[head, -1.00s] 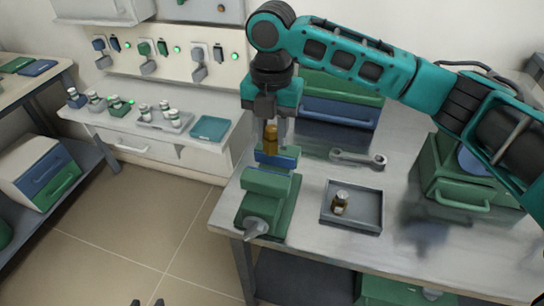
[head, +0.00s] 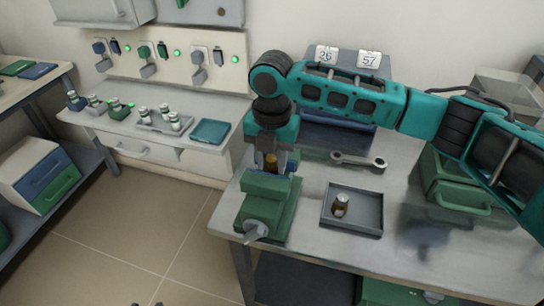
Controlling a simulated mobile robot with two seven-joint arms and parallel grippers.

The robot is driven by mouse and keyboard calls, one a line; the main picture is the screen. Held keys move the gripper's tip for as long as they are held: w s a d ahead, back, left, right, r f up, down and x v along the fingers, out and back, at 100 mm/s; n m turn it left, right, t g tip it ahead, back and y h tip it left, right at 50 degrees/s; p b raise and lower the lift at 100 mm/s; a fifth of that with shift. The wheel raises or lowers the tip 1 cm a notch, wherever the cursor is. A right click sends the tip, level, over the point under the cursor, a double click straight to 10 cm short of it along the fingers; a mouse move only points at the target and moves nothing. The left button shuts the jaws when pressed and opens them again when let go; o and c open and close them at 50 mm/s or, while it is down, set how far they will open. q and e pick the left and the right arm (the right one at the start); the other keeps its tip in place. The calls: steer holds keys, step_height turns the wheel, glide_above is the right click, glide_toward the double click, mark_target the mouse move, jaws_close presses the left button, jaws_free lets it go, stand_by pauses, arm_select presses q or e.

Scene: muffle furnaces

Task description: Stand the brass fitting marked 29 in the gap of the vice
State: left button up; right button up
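The green vice (head: 266,206) stands at the left front corner of the grey bench, with blue showing at its jaws. My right gripper (head: 271,163) points down over the vice and is shut on a brass fitting (head: 271,164). That fitting is upright at the jaws; its lower end is hidden behind the green front jaw, and I cannot tell whether it touches the bottom. A second brass fitting (head: 340,206) with a pale top stands in the grey tray (head: 362,222). No number is readable on either fitting. Only small dark tips, perhaps my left gripper, show at the bottom edge.
A wrench (head: 358,160) lies behind the tray. Plates marked 26 (head: 326,55) and 57 (head: 369,59) stand at the back. A green drawer box (head: 455,185) is at the right. A side shelf holds small fittings and a teal tray (head: 210,132).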

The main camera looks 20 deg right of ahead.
steer(key=o, duration=0.4)
steer(key=shift+r, duration=0.15)
step_height(320, 180, up, 12)
steer(key=shift+p, duration=0.45)
stand_by(0.3)
